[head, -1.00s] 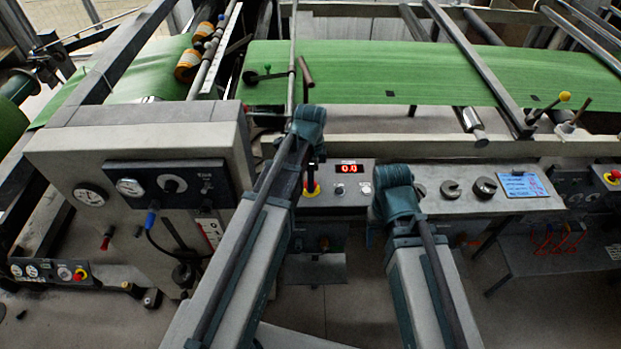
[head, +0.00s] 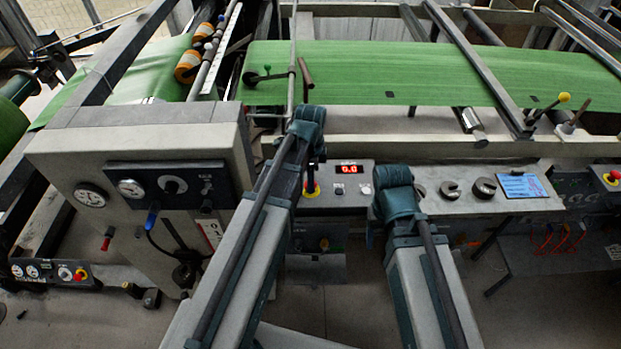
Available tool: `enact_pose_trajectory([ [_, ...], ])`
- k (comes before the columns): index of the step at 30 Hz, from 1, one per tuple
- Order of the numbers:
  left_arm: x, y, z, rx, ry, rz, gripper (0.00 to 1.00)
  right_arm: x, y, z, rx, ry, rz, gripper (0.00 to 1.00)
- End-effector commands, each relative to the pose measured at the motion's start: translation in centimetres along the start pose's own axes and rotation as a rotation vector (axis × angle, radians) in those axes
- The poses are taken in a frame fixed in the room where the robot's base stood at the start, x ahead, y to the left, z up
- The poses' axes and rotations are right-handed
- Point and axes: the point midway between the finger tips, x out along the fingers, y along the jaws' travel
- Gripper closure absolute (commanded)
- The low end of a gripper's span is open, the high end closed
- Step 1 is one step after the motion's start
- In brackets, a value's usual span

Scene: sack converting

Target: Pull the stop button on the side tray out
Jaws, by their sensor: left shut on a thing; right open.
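The stop button (head: 311,188), red with a yellow collar, sits at the left end of the grey side tray (head: 335,203). My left gripper (head: 312,174) reaches down onto it from above and is shut on it. The fingers and my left arm hide much of the button, so I cannot tell whether it is in or out. My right gripper (head: 371,235) hangs low at the tray's front, mostly behind its own wrist; it is open and empty.
A red digital display (head: 350,169) sits just right of the button. A grey cabinet with gauges (head: 140,170) stands on the left. Green web (head: 370,75) runs behind.

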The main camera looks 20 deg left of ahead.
Motion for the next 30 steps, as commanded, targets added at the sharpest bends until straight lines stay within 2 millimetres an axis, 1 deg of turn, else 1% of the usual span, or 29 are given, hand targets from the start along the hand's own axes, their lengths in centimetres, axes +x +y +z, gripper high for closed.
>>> enact_pose_trajectory([
  [1,-0.73,-0.03,0.00,0.000,0.000,0.000,1.00,-0.73,0.07,0.04,0.000,0.000,0.000,0.32],
  [2,-0.87,-0.03,0.00,0.000,0.000,0.000,1.00,-0.86,0.08,0.05,0.000,0.000,0.000,0.32],
  [9,-0.66,-0.06,-0.01,0.000,0.000,-0.001,1.00,-0.66,0.06,0.04,0.000,0.000,0.000,0.32],
  [10,-0.67,-0.06,-0.01,0.000,0.000,-0.001,0.49,-0.66,0.07,0.04,0.000,0.000,0.000,0.32],
  [12,-0.66,-0.06,-0.01,0.000,0.000,-0.001,0.36,-0.66,0.06,0.04,0.000,0.000,0.000,0.32],
  [15,-0.66,-0.05,-0.01,0.000,0.000,-0.001,0.21,-0.65,0.06,0.04,0.000,0.000,0.000,0.32],
  [25,-0.75,-0.03,0.00,0.000,0.000,0.000,0.21,-0.75,0.07,0.04,0.000,0.000,0.000,0.32],
  [30,-1.52,-0.03,0.00,0.000,0.000,0.000,0.21,-1.51,0.14,0.09,0.000,0.000,0.000,0.32],
])
